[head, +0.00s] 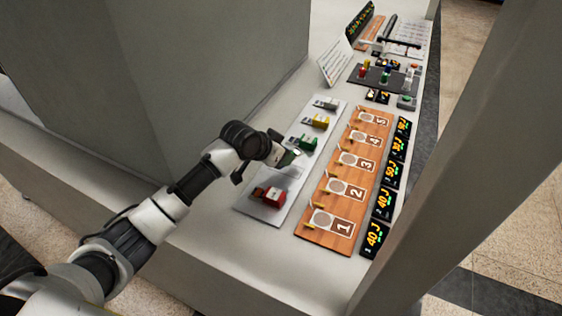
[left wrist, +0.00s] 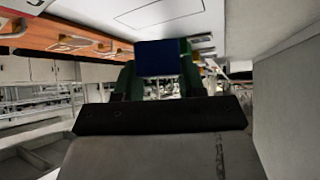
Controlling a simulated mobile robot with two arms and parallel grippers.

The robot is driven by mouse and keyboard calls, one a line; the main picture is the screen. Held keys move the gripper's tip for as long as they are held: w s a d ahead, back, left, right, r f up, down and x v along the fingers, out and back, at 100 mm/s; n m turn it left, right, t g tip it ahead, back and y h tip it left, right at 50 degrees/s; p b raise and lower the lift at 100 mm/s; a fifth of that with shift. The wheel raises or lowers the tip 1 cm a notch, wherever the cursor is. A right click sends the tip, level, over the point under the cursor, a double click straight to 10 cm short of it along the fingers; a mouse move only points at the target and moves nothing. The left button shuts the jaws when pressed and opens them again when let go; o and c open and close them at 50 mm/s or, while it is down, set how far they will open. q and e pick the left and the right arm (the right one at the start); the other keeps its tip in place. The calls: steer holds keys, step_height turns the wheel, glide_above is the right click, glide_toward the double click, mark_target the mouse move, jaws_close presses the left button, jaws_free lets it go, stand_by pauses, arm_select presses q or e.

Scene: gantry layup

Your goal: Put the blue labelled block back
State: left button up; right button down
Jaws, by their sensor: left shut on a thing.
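The blue block (left wrist: 160,58) shows in the left wrist view between the two finger pads of my left gripper (left wrist: 157,75), which is shut on it. In the head view my left gripper (head: 288,156) is over the white board (head: 252,207), between the red block (head: 273,196) and the green block (head: 304,143). The blue block is hidden or too small to make out there, and I cannot tell whether it touches the board. Its label is not visible. My right gripper is in neither view.
A yellow block (head: 319,121) and a grey block (head: 326,104) stand farther along the board. A wooden board (head: 313,224) with numbered places lies to the right, beside black number displays (head: 375,238). A grey wall (head: 215,60) rises on the left and a pillar (head: 440,160) on the right.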

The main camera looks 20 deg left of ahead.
arm_select(q)
step_height(320, 180, down, 3)
steer(key=shift+f+p, duration=0.2)
steer(key=shift+p, duration=0.25)
steer(key=shift+f, duration=0.3)
steer(key=o, duration=1.1)
